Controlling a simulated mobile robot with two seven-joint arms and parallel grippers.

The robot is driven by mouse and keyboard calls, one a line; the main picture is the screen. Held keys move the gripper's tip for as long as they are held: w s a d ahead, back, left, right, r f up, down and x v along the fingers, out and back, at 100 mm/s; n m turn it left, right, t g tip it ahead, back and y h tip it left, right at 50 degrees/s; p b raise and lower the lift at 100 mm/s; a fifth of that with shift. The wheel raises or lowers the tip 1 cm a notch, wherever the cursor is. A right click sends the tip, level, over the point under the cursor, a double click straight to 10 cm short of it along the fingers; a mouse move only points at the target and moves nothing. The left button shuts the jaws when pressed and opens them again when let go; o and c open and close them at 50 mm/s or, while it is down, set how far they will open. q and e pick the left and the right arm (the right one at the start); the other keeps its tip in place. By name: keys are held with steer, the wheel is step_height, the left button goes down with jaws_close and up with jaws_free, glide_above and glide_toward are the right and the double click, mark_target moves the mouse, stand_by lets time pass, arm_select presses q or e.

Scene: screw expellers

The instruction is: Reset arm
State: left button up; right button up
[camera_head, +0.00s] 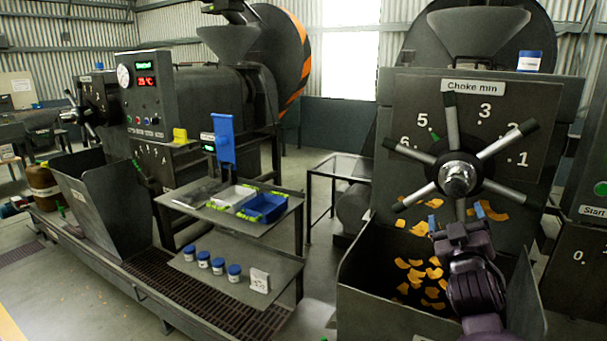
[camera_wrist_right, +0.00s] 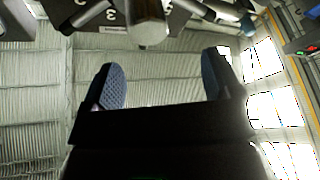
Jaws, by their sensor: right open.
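My right gripper (camera_head: 456,216) is in front of the right machine, just below the hub of the spoked choke wheel (camera_head: 458,178). Its two blue-tipped fingers are spread apart with nothing between them. In the right wrist view the open fingers (camera_wrist_right: 163,82) point up, and the wheel's hub (camera_wrist_right: 149,30) and spokes show beyond them at the top. I cannot tell whether a finger touches a spoke. My left arm and gripper are not seen.
Below the wheel is a dark bin (camera_head: 395,298) with orange flakes (camera_head: 418,274). A shelf stand (camera_head: 248,293) at centre holds blue-lidded jars (camera_head: 203,259) and a blue tray (camera_head: 263,208). A second machine (camera_head: 165,105) stands at left. A bare-topped table frame (camera_head: 340,167) stands between.

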steer(key=s+a+f+g+y, duration=0.25)
steer(key=s+f, duration=0.25)
steer(key=f, duration=0.5)
steer(key=s+a+f+g+y, duration=0.1)
steer(key=s+a+f+y, duration=0.25)
steer(key=f, duration=0.65)
steer(key=s+f+m+g, duration=0.2)
steer(key=s+f+g, duration=0.3)
steer(key=s+f, duration=1.2)
steer(key=s, duration=0.4)
steer(key=shift+s+f+h, duration=0.2)
steer(key=shift+f+h, duration=0.1)
steer(key=shift+f, duration=0.1)
